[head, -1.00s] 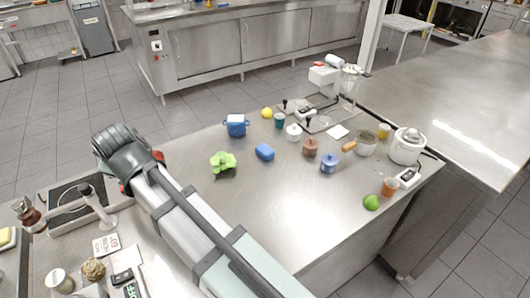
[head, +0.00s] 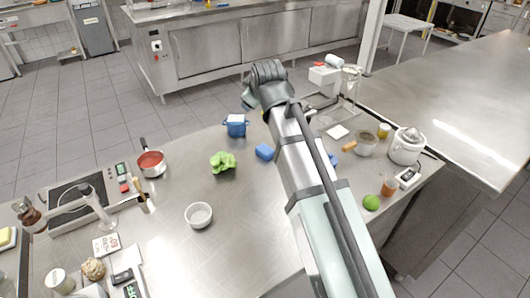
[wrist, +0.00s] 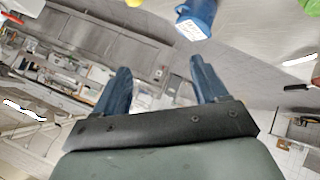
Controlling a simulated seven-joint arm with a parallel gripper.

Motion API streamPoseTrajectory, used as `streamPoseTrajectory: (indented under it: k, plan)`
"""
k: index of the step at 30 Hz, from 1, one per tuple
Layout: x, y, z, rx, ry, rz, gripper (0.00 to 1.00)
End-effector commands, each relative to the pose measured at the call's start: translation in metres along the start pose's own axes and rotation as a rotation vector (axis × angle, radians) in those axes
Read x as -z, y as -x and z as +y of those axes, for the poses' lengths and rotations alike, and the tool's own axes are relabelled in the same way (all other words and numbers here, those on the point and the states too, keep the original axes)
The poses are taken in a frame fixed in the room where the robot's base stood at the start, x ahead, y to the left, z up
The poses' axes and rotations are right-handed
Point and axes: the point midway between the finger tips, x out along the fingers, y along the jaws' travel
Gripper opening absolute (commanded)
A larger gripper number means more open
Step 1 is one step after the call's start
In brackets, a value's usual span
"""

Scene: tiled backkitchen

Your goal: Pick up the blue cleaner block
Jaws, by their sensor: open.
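The blue cleaner block (head: 264,152) lies on the steel counter in the head view, right of a crumpled green cloth (head: 222,162) and just left of my arm. I cannot make it out in the wrist view. My gripper (wrist: 160,70) is open and empty, its two blue-grey fingers apart. In the head view my arm's end is raised beyond the block, and the fingers are hidden there.
A red-filled saucepan (head: 151,164) and a white bowl (head: 199,215) stand on the left part of the counter. The counter between bowl and cloth is clear.

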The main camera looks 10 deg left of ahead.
Motion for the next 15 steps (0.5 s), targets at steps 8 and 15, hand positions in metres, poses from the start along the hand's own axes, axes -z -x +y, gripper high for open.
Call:
streamPoseTrajectory:
  k: [8, 15]
  plan:
    - [-0.048, 0.014, 0.046, 0.020, -0.107, -0.064, 0.72]
    - [-0.069, 0.031, 0.025, 0.190, -0.201, -0.146, 0.72]
